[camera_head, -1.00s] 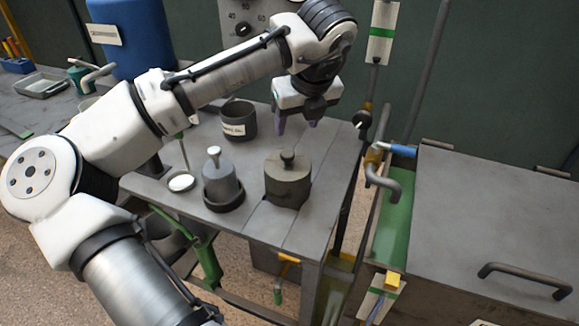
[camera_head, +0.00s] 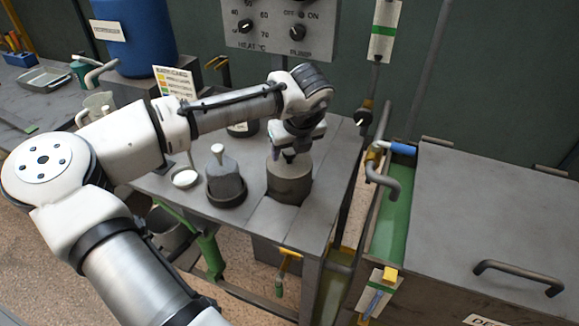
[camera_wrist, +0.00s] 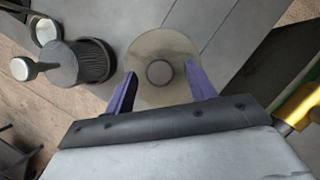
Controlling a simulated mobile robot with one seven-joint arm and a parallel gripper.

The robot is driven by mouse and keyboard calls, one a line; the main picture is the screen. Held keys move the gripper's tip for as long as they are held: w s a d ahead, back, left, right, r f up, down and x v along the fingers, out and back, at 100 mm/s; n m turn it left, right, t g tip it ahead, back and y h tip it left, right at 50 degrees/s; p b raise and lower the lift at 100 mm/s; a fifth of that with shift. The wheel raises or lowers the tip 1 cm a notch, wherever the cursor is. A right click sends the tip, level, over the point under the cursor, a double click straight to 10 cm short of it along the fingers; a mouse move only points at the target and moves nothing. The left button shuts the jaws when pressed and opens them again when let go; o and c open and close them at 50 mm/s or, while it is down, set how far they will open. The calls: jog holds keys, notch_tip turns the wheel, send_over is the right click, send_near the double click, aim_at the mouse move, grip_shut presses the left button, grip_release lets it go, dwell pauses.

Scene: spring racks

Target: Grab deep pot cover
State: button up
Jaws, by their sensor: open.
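The deep pot cover (camera_wrist: 150,52) is a round, grey-brown lid with a dark round knob, seen from above in the wrist view. In the head view it tops the squat cylindrical pot (camera_head: 289,184) on the metal table, and its knob is hidden behind my gripper. My gripper (camera_wrist: 162,88) is open, with its two purple fingers on either side of the cover's near part, the knob lying between and just beyond the fingertips. In the head view my gripper (camera_head: 290,157) is directly over the pot. Whether the fingers touch the cover cannot be told.
A grey pot with a pale-knobbed plunger (camera_head: 225,178) stands close to the left. Pipes with a blue handle (camera_head: 403,149) rise along the table's right side.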

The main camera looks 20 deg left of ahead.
grip_shut()
jog(key=shift+r, duration=0.1)
dwell(0.4)
